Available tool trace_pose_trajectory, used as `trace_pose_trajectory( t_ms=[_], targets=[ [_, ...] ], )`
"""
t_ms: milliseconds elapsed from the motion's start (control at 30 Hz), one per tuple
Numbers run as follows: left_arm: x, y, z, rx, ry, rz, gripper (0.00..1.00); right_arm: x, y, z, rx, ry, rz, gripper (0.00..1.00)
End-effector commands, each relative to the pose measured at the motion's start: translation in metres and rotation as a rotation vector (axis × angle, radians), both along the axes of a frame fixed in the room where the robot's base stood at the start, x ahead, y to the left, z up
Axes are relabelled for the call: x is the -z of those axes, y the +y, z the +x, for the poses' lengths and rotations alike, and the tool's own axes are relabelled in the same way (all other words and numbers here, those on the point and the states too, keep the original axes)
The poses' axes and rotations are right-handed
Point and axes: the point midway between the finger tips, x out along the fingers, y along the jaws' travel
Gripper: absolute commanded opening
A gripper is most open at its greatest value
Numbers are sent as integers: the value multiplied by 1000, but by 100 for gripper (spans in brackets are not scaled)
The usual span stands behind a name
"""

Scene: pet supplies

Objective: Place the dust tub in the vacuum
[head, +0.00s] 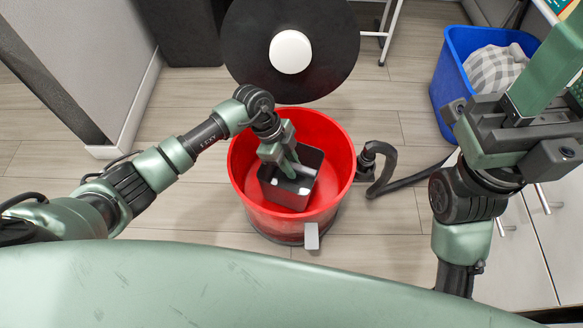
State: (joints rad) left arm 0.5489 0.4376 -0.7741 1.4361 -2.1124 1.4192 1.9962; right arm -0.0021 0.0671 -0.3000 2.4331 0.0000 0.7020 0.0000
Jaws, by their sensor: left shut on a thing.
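The vacuum is a red round drum (243,150) standing on the floor in the middle of the head view, open at the top. The dust tub (290,192) is a dark, square, open-topped tub, inside the drum's opening and a little tilted. My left gripper (287,165) reaches down into the drum and is shut on the dust tub's wall at its far left side. I cannot tell whether the tub touches the drum's bottom. My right gripper (548,70) is raised at the upper right, away from the drum; its fingertips run out of the picture.
A black disc with a white round centre (290,52) is just beyond the drum. A black hose (384,170) runs right from the drum. A blue bin (452,85) with checked cloth stands at the upper right, near white cabinets (550,225). Floor left of the drum is clear.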

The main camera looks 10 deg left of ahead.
Motion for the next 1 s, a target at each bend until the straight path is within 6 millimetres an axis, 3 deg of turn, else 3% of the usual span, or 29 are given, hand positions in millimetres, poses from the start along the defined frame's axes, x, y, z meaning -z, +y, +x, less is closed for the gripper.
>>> trace_pose_trajectory(
  t_ms=[233,267,300,333,667,767,1000],
  targets=[
    [2,0,1,-1,-2,-1,0,-2,0,0,1,-4,-1,36],
    [2,0,0,0,-1,0,30,-1,0,0,1,-4,-1,36],
    [2,0,0,0,-1,0,41,-1,0,0,1,-4,-1,36],
    [2,0,0,0,-1,0,43,-1,0,0,1,-4,-1,36],
    [-1,1,1,0,-1,1,43,-4,0,-1,-1,-7,0,36],
    [-11,5,1,-1,-2,2,43,-7,0,-1,-1,-1,3,36],
    [-59,23,5,-2,-4,1,43,9,-3,2,-5,111,8,36]
  ],
)
